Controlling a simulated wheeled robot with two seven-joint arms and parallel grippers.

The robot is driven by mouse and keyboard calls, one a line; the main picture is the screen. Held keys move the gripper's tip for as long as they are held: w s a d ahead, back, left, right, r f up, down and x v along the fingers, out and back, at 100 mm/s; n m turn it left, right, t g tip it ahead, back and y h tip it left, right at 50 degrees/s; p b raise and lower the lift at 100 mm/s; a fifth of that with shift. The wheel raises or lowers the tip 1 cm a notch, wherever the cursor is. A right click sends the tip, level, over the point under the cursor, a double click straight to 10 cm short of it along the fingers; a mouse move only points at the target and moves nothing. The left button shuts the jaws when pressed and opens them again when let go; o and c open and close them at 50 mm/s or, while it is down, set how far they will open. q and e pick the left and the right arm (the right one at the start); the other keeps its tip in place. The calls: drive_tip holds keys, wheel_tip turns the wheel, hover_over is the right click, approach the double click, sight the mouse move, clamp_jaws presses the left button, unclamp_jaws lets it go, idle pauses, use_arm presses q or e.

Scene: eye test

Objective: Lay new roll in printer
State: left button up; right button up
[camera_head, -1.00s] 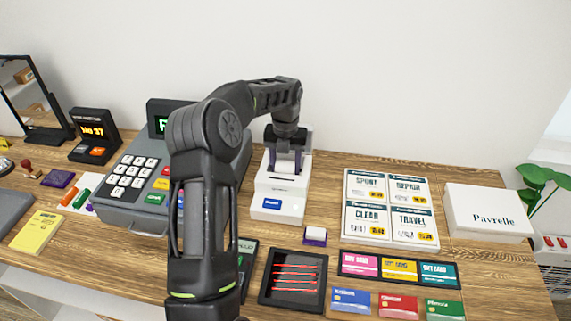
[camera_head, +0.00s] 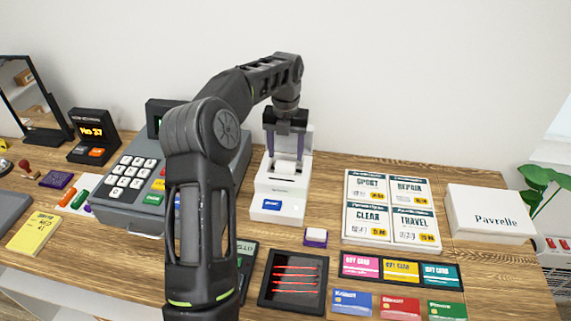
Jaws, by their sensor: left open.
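The white printer (camera_head: 268,187) stands on the counter against the wall, right of the cash register. A white roll (camera_head: 286,167) sits in its open upper part, partly hidden by my gripper. My left gripper (camera_head: 285,148) comes down from above, over the roll. Its two fingers are apart, one on each side, with nothing visibly held between them. Whether the fingertips touch the roll or printer cannot be told. My right gripper is not in view.
The cash register (camera_head: 125,185) stands left, partly behind my arm. A small white and purple block (camera_head: 315,237) lies in front of the printer.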

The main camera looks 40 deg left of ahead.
sight(286, 163)
use_arm(q)
wheel_tip(286, 163, up, 4)
drive_tip(key=shift+d+f, duration=0.1)
drive_tip(key=shift+r+p, duration=0.75)
drive_tip(key=shift+r, duration=0.4)
drive_tip(key=shift+c, duration=0.4)
idle(0.4)
